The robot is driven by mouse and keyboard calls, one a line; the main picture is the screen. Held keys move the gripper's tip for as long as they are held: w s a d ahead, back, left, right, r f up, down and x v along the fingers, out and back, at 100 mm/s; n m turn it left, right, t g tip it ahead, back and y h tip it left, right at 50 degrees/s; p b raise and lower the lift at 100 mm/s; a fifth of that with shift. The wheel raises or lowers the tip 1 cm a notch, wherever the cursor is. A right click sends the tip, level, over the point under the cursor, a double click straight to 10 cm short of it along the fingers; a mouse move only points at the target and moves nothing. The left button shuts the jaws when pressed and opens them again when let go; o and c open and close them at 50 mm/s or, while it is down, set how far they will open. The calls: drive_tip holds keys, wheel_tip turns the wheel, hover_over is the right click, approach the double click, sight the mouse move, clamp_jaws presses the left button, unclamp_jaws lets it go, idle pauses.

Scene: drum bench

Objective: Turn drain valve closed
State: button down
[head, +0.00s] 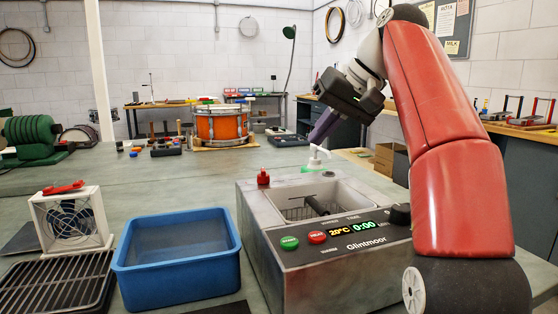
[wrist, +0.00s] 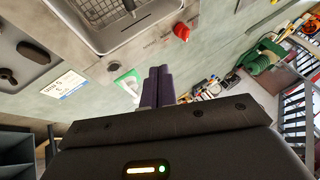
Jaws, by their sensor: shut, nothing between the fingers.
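A small red handle (head: 263,177), which looks like the drain valve, sits at the back left corner of the grey Glintmoor washing tank (head: 330,270). The red handle also shows in the wrist view (wrist: 181,32), at the tank's edge; its exact turn is hard to tell. My gripper (head: 318,138) is behind the tank, above and to the right of the red handle, apart from it. In the wrist view its purple fingers (wrist: 157,84) are together and empty.
A white pump bottle (head: 317,157) with green on it stands behind the tank, close to my fingers. A blue tub (head: 180,290) and a white fan (head: 70,222) stand left of the tank. The bench behind the red handle is mostly clear up to the orange drum (head: 219,126).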

sight(263, 175)
drive_tip(key=x, duration=0.7)
drive_tip(key=shift+a+f, duration=0.15)
drive_tip(key=shift+f, duration=0.1)
drive_tip(key=a, duration=0.2)
drive_tip(key=shift+a, duration=1)
